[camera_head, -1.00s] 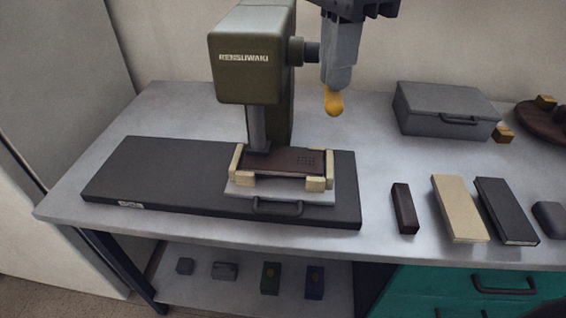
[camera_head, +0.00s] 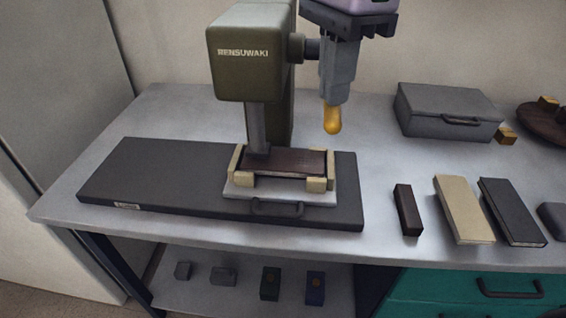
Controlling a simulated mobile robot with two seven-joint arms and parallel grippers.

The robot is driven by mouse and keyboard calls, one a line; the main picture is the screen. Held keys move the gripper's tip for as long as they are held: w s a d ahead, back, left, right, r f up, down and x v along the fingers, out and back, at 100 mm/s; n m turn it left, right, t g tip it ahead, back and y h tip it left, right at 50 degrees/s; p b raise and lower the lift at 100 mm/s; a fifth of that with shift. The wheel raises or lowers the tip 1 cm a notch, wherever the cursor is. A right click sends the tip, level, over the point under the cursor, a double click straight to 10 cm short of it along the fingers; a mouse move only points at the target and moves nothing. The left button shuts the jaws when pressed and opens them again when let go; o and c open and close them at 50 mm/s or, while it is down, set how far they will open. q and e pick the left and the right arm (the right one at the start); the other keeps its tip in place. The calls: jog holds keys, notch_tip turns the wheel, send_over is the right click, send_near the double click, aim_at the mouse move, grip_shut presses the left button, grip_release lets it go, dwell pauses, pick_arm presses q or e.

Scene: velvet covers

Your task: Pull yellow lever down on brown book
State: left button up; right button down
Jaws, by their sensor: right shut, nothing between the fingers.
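The olive-green press (camera_head: 237,65) stands at the back of the dark base board. Its yellow lever (camera_head: 333,120) points down on the right side, with only its rounded yellow end clearly visible. The brown book (camera_head: 300,161) lies flat in a holder with cream corner blocks, under the press's grey ram (camera_head: 257,128). The ram's foot is at the book's left part; I cannot tell whether it touches. My right gripper (camera_head: 337,98) is shut with nothing between its fingers, just above the yellow end, and hides part of the lever. My left gripper is out of view.
A grey case (camera_head: 447,111) stands at the back right, near a small yellow block (camera_head: 506,136). A dark bar (camera_head: 407,210), a cream book (camera_head: 463,209) and a black book (camera_head: 511,211) lie at the front right. Several small blocks sit on the lower shelf.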

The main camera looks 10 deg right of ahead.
aim_at(331, 110)
jog(key=shift+w+f+b, duration=0.1)
jog(key=shift+f+b, duration=0.5)
jog(key=shift+f, duration=0.65)
jog(key=shift+w+d+f+b, duration=0.1)
jog(key=shift+w+f+b, duration=0.15)
jog(key=shift+f+b, duration=0.65)
jog(key=shift+f, duration=0.25)
jog(key=shift+w+f, duration=0.1)
jog(key=shift+f, duration=0.05)
jog(key=shift+w+d+f+b, duration=0.1)
jog(key=shift+w+f+b, duration=0.2)
jog(key=shift+f, duration=0.35)
jog(key=shift+w+d+f+b, duration=0.1)
jog(key=shift+w+f+b, duration=0.15)
jog(key=shift+f, duration=0.35)
